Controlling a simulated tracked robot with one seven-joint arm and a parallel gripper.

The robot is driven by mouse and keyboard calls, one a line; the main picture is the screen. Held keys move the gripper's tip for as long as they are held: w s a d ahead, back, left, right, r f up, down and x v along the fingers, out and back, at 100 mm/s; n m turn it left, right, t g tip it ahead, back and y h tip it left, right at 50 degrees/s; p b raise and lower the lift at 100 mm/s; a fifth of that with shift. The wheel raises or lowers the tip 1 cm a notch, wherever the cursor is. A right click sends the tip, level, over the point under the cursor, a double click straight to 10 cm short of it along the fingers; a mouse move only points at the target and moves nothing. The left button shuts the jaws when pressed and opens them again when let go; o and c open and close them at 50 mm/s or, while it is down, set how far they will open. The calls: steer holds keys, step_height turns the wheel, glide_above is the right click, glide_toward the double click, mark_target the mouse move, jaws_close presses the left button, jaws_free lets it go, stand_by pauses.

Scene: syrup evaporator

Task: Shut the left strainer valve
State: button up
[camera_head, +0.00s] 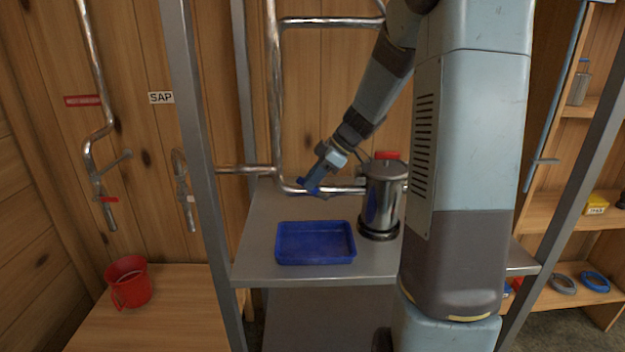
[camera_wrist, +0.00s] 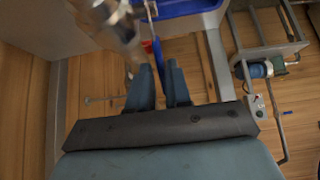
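The metal strainer canister (camera_head: 381,200) with a red top stands upright on the grey metal bench. A pipe (camera_head: 335,190) runs to it from the left. A bright blue valve lever (camera_head: 308,186) is on this pipe. My gripper (camera_head: 322,171) reaches down to the lever from the upper right. In the wrist view the lever (camera_wrist: 157,58) runs up between the fingertips of my gripper (camera_wrist: 158,70). The fingers stand a narrow gap apart, on either side of it. I cannot tell whether they press on it.
An empty-looking blue tray (camera_head: 316,243) lies in front of the pipe. Grey bench posts (camera_head: 200,150) stand at left and right. Sap pipes hang on the left wall above a red bucket (camera_head: 128,282). Shelves (camera_head: 570,210) are at the right.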

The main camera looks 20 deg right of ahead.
steer(key=v, duration=1.3)
steer(key=shift+d+r, duration=0.15)
steer(key=shift+r, duration=0.1)
steer(key=g+h, duration=0.2)
steer(key=h, duration=0.1)
glide_above(326, 196)
steer(key=w+a+r+h, duration=0.1)
steer(key=w+a+h, duration=0.1)
steer(key=a+h, duration=0.25)
step_height(326, 196, down, 13)
steer(key=shift+w+f, duration=0.1)
steer(key=shift+f, duration=0.15)
steer(key=shift+c, duration=0.3)
jaws_close()
steer(key=shift+w, duration=0.1)
